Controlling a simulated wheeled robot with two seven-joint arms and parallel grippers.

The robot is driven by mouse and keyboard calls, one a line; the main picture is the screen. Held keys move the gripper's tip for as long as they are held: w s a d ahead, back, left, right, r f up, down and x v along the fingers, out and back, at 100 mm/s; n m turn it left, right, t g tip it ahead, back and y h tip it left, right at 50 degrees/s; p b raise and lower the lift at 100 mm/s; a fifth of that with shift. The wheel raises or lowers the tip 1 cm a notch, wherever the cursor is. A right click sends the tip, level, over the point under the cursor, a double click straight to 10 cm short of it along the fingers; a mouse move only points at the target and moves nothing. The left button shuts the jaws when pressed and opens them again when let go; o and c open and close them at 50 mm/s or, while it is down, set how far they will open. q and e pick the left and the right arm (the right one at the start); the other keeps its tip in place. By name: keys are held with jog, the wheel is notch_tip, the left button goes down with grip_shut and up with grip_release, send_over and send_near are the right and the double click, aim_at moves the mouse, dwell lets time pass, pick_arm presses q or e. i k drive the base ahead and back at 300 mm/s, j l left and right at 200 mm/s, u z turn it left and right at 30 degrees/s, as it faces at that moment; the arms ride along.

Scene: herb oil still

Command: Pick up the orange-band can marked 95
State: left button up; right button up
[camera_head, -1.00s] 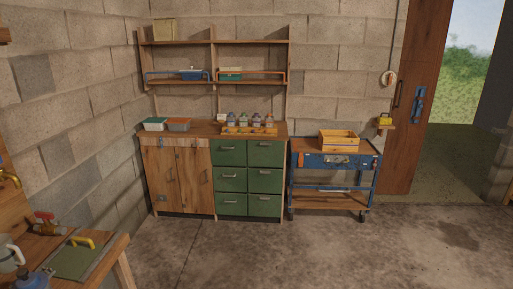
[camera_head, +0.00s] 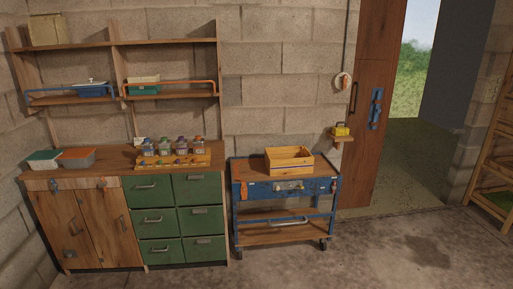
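No can with a readable 95 shows in the head view; any marking is too small to read. Several small containers with coloured tops stand in a row on the wooden counter (camera_head: 112,162). The rightmost container (camera_head: 199,144) has an orange-looking top, but I cannot tell whether it is the can. Neither of my grippers is in view.
Green drawers (camera_head: 153,222) and wooden doors are below the counter. Wall shelves (camera_head: 180,91) hold trays and a box. A blue cart (camera_head: 323,188) with a wooden crate (camera_head: 289,160) stands right of the counter. A doorway is open at right. The floor in front is clear.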

aim_at(198, 146)
jog(key=i, duration=1.65)
